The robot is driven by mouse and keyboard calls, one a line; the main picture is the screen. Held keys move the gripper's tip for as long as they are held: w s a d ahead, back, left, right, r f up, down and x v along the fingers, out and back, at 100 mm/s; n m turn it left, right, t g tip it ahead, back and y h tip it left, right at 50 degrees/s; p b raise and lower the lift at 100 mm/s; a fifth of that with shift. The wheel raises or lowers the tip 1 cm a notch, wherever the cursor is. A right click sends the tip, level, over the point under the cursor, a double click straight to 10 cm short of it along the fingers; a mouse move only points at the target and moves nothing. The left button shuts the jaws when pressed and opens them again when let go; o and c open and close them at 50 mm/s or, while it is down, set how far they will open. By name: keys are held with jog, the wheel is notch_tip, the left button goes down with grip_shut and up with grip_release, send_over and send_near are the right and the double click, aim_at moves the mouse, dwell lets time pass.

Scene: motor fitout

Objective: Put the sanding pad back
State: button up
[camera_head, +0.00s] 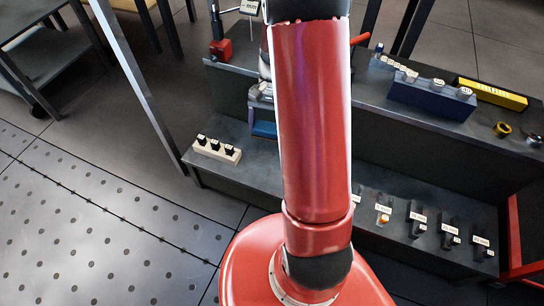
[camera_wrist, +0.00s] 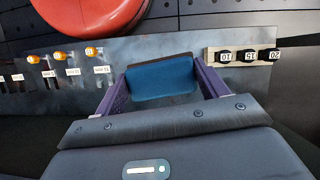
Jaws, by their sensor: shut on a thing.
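The sanding pad looks like a blue block with a dark edge. In the wrist view the pad (camera_wrist: 162,80) sits between the two purple fingers of my gripper (camera_wrist: 160,75), which is shut on it. In the head view the pad (camera_head: 264,129) shows below my gripper (camera_head: 262,93), over the lower shelf of the workbench. My red arm hides part of the gripper and the bench behind it. I cannot tell whether the pad touches the shelf.
A pale block with black pegs (camera_head: 217,149) stands left on the lower shelf (camera_head: 260,172). Several labelled holders (camera_head: 418,222) line its right part. The upper shelf holds a blue block of labelled pieces (camera_head: 430,98), a yellow box (camera_head: 490,94) and a red tool (camera_head: 220,48).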

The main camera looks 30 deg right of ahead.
jog(key=shift+s+d+r+m+p, duration=0.3)
jog(key=shift+s+d+r+m, duration=0.25)
jog(key=shift+r, duration=0.3)
jog(key=shift+s+d+f+m, duration=0.1)
jog(key=shift+s+d+m, duration=0.05)
jog(key=shift+s+m, duration=0.15)
notch_tip(320, 180, down, 20)
jog(key=shift+r+b, duration=0.1)
jog(key=shift+b, duration=0.95)
jog(key=shift+f, duration=0.3)
jog(key=o, duration=0.9)
jog(key=shift+r, duration=0.1)
